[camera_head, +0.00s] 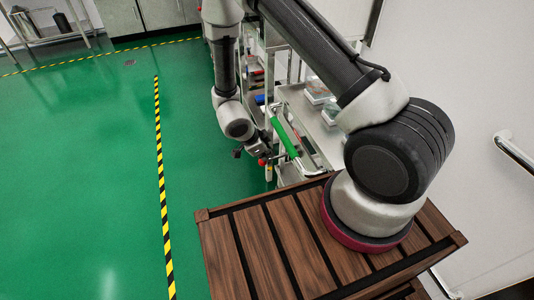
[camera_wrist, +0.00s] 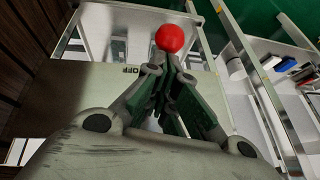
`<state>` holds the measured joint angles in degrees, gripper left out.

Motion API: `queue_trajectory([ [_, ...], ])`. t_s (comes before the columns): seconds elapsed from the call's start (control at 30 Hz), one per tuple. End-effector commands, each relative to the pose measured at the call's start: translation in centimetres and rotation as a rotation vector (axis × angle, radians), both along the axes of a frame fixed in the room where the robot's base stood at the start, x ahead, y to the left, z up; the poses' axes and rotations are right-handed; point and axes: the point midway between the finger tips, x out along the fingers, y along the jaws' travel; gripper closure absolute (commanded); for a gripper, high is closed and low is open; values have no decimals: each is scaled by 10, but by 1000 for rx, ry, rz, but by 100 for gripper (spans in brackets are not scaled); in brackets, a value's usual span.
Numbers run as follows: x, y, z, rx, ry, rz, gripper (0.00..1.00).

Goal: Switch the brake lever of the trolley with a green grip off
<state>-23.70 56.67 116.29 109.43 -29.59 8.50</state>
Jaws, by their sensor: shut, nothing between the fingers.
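The trolley with a green grip (camera_head: 284,137) stands behind the wooden platform, right of my gripper (camera_head: 255,150). The brake lever's red ball knob (camera_head: 262,162) shows small beside the gripper. In the wrist view the red knob (camera_wrist: 169,38) appears just beyond the fingertips of my gripper (camera_wrist: 168,65). The gripper is shut and empty. Whether the fingertips touch the knob or lever is unclear. An OFF label (camera_wrist: 133,70) is on the pale panel just left of the fingers. The fingers hide most of the lever's shaft.
Another trolley or rack (camera_head: 255,75) with items stands farther back. In the wrist view, a shelf at right holds a blue item (camera_wrist: 286,64) and a white cup (camera_wrist: 236,69). Green floor (camera_head: 90,170) left of the arm is clear, with a striped line (camera_head: 163,190).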

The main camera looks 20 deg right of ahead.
Motion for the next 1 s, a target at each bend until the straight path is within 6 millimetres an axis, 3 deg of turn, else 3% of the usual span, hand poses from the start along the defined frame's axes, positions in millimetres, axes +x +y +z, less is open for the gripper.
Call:
queue_trajectory([
  [0.47,0,5,-13,-120,1,0,100],
  [1.0,0,10,-48,-446,1,0,100],
])
